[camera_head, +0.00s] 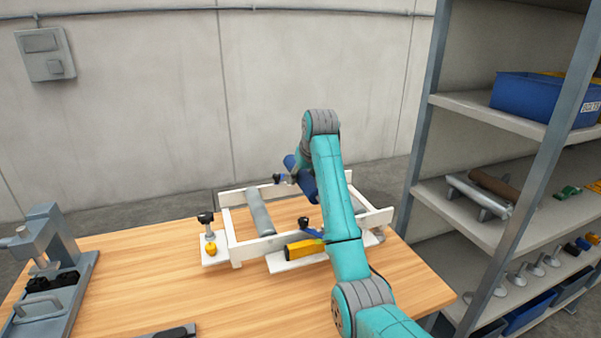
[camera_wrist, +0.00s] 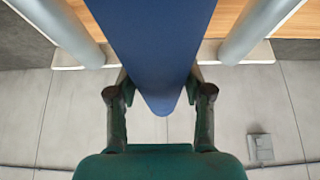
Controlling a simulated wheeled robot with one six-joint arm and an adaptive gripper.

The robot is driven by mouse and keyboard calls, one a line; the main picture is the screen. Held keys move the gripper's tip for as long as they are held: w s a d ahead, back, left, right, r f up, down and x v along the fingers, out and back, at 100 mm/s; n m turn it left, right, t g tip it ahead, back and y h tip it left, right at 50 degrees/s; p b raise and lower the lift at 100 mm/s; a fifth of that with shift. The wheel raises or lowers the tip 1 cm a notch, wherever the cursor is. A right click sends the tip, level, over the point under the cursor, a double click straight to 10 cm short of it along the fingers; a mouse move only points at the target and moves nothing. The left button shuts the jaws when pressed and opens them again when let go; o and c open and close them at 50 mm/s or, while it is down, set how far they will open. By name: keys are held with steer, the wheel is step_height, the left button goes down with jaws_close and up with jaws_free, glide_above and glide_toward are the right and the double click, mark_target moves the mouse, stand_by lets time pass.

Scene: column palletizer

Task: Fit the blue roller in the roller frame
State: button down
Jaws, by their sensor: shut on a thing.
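The blue roller (camera_wrist: 155,45) runs lengthwise between my gripper's (camera_wrist: 160,92) two fingers in the wrist view, and the gripper is shut on it. In the head view part of the blue roller (camera_head: 304,184) shows beside my arm, above the frame; my arm hides the rest of it and most of the gripper. The white roller frame (camera_head: 262,246) stands on the wooden table. A grey roller (camera_head: 260,213) lies in its left part and another grey roller (camera_head: 354,203) in its right part. In the wrist view grey rollers flank the blue one. Whether it touches the frame cannot be told.
A yellow-and-black item (camera_head: 304,249) lies on a white plate in front of the frame. A black-knobbed post (camera_head: 207,227) stands at its left. A grey metal fixture (camera_head: 48,262) stands at the table's left. A shelf rack (camera_head: 485,108) rises close on the right.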

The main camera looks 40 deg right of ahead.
mark_target(311, 180)
step_height(311, 180, down, 6)
steer(key=shift+f, duration=0.2)
stand_by(0.5)
steer(key=shift+s+f, duration=0.1)
steer(key=shift+f, duration=1.45)
stand_by(2.5)
steer(key=shift+c, duration=1.9)
jaws_free()
steer(key=shift+f, duration=0.1)
steer(key=v, duration=1.2)
